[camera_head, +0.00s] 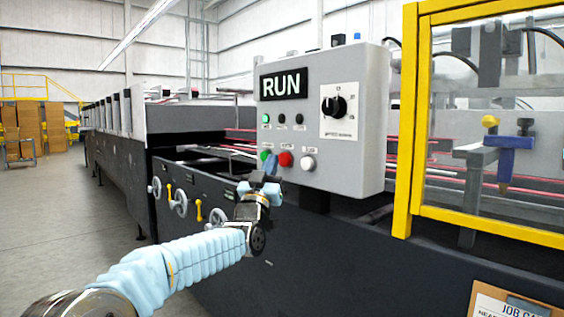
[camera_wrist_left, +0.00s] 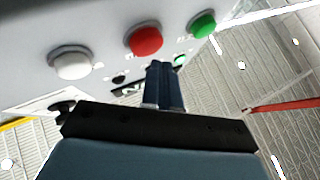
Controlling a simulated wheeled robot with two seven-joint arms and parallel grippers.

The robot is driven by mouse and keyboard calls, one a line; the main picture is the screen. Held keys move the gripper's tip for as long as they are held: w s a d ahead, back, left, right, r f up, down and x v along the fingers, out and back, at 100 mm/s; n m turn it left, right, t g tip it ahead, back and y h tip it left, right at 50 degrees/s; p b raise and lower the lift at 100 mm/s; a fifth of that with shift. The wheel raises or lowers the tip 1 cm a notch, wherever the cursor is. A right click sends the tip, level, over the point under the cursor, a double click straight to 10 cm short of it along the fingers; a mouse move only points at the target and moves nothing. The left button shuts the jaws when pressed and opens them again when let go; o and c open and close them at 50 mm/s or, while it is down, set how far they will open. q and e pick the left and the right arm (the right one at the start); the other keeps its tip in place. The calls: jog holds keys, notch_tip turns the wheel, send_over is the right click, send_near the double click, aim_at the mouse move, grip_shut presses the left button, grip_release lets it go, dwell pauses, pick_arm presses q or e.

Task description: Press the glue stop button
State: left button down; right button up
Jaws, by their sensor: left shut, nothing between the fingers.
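A grey control box carries a bottom row of three buttons: green (camera_head: 265,154), red (camera_head: 285,159) and white (camera_head: 308,163). Their labels are too small to read, so I cannot tell the glue stop button by its text. My left gripper (camera_head: 270,162) is shut and empty, its fingertips up in front of the panel between the green and red buttons. In the left wrist view the shut fingers (camera_wrist_left: 161,70) point at the panel, below the red button (camera_wrist_left: 145,40), with the white button (camera_wrist_left: 72,64) left and the green button (camera_wrist_left: 203,24) right. Contact with a button cannot be seen.
The control box (camera_head: 360,150) also has a RUN display (camera_head: 283,84), a black rotary knob (camera_head: 333,106) and small indicators. A yellow-framed guard (camera_head: 408,120) stands to the right. Handwheels (camera_head: 180,202) stick out from the machine's side below.

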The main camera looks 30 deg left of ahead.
pick_arm(q)
jog(key=shift+w+d, duration=0.1)
jog(key=shift+w, duration=0.15)
jog(key=shift+w+d, duration=0.2)
jog(key=shift+w, duration=0.25)
dwell(0.7)
dwell(0.4)
jog(key=shift+s+a+b, duration=0.3)
jog(key=shift+s+b, duration=0.55)
jog(key=shift+b, duration=0.1)
